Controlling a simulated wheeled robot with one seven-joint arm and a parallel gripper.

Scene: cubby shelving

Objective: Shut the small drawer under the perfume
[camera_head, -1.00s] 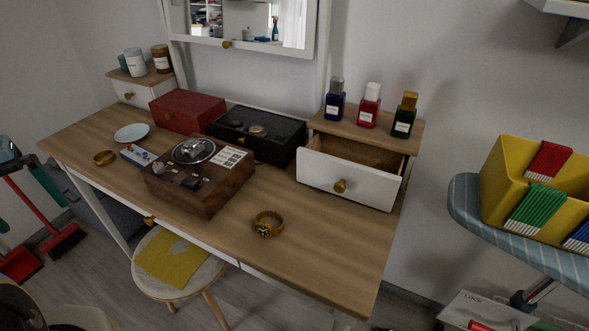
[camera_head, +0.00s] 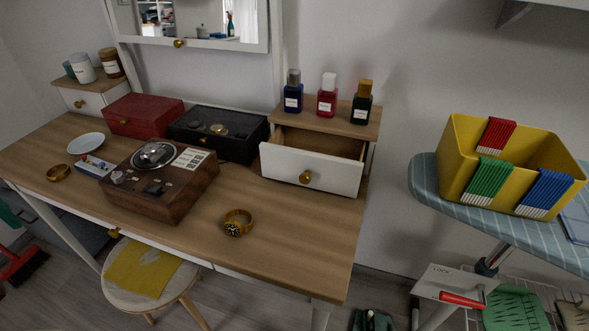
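The small white drawer (camera_head: 290,169) under the perfume is pulled open at the right end of the wooden desk. It has a round gold knob (camera_head: 305,177), and its inside looks empty where it shows. Above it, on a small wooden top (camera_head: 343,121), stand a blue perfume bottle (camera_head: 293,93), a red one (camera_head: 327,97) and a dark green one (camera_head: 361,104) with a gold cap. My gripper is not in view.
A gold watch (camera_head: 237,224) lies on the desk (camera_head: 280,235) before the drawer. A wooden box (camera_head: 160,182) and a black case (camera_head: 240,140) stand left. A stool (camera_head: 150,285) is at the desk's front. An ironing board (camera_head: 425,180) with a yellow bin (camera_head: 455,150) is right.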

